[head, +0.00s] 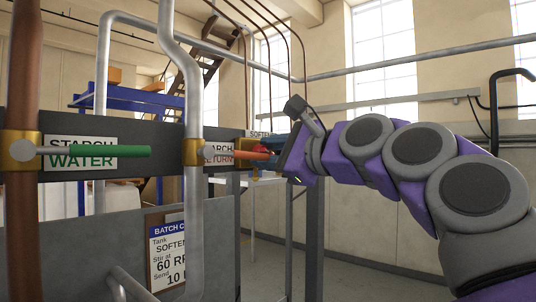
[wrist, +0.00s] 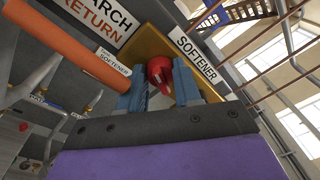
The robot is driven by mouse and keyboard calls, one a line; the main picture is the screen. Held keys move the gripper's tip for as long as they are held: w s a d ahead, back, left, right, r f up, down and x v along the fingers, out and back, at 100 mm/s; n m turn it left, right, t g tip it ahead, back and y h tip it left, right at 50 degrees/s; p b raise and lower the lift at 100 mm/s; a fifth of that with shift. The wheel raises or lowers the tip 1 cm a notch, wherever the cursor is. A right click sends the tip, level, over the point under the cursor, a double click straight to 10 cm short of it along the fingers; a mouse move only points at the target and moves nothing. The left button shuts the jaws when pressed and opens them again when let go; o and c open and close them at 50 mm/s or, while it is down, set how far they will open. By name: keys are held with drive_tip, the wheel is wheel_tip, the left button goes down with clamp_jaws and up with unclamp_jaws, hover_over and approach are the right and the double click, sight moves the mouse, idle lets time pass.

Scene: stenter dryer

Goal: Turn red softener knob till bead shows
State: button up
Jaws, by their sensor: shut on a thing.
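The red softener knob (wrist: 160,72) shows in the wrist view between the two blue fingers of my gripper (wrist: 160,88), in front of a yellow plate (wrist: 140,42). A "SOFTENER" label (wrist: 196,58) is beside it. My gripper is shut on the knob. In the head view my gripper (head: 278,150) reaches in from the right, and only a little of the red knob (head: 256,147) shows behind the orange handle. I cannot make out a bead in either view.
The orange handle (head: 240,154) of the starch return sticks out close to my gripper. A green handle (head: 110,151) marked "WATER" is further left. A grey vertical pipe (head: 194,220) stands before the panel. A batch card (head: 167,252) hangs below.

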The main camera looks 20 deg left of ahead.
drive_tip(key=shift+w+f+n, duration=0.1)
drive_tip(key=shift+f+n, duration=0.1)
drive_tip(key=shift+n, duration=0.5)
drive_tip(key=shift+f+n, duration=0.15)
drive_tip(key=shift+n, duration=0.55)
drive_tip(key=shift+a, duration=0.1)
drive_tip(key=o, duration=1)
drive_tip(key=shift+d+r, duration=0.1)
drive_tip(key=shift+d, duration=0.3)
drive_tip(key=shift+o, duration=0.2)
drive_tip(key=shift+r, duration=0.1)
drive_tip(key=shift+s, duration=0.2)
drive_tip(key=b+v, duration=0.2)
drive_tip(key=v, duration=1.5)
drive_tip(key=shift+w+d+f, duration=0.2)
drive_tip(key=shift+w+f, duration=0.05)
drive_tip(key=shift+f, duration=0.1)
